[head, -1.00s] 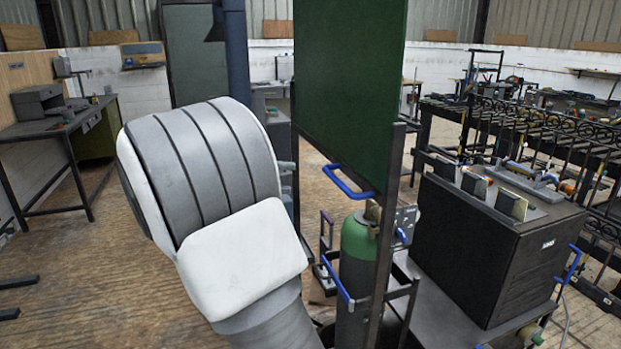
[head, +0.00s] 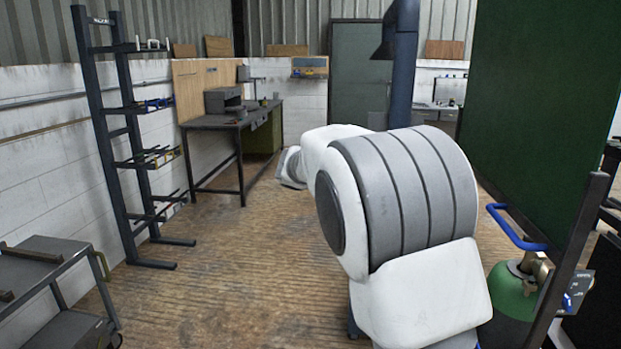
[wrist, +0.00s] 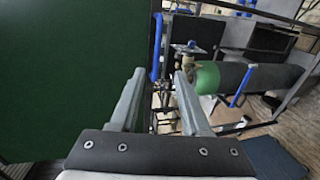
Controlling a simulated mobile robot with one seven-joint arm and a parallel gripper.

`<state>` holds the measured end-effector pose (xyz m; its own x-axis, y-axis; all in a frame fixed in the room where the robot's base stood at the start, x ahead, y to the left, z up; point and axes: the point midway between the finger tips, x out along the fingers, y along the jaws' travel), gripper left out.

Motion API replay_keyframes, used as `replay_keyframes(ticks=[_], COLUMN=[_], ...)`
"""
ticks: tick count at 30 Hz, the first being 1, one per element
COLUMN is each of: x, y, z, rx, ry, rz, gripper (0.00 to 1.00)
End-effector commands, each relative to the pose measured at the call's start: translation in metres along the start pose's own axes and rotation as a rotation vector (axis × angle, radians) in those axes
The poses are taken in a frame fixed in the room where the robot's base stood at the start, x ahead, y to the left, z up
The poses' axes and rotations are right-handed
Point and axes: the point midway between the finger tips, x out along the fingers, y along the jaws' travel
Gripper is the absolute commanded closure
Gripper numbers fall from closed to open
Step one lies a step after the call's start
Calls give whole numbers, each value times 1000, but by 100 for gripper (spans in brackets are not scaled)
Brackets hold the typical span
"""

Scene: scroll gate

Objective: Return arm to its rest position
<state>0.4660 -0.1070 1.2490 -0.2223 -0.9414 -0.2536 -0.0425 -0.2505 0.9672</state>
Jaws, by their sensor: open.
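My gripper (wrist: 158,100) shows in the wrist view with its two fingers spread apart and nothing between them. It faces a green gas cylinder (wrist: 208,78) with a brass valve and a dark green panel (wrist: 75,80) on the left of that view. In the head view my arm is bent in the middle of the picture and hides part of the floor behind it. My gripper itself does not show in the head view.
The green panel (head: 548,110) and green cylinder (head: 508,293) stand close on the right of my arm. A dark rack (head: 125,150) stands by the left wall, with a grey cart (head: 55,270) in front. A workbench (head: 230,120) stands behind. The wooden floor (head: 230,270) between is clear.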

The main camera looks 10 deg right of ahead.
Motion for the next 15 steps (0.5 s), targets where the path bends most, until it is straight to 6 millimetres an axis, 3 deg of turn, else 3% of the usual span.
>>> replay_keyframes(ticks=[7,15], x=[32,33], y=[-11,-40], z=[51,119], rx=[-82,-109], ry=[45,170], rz=[-340,-732], gripper=[53,53])
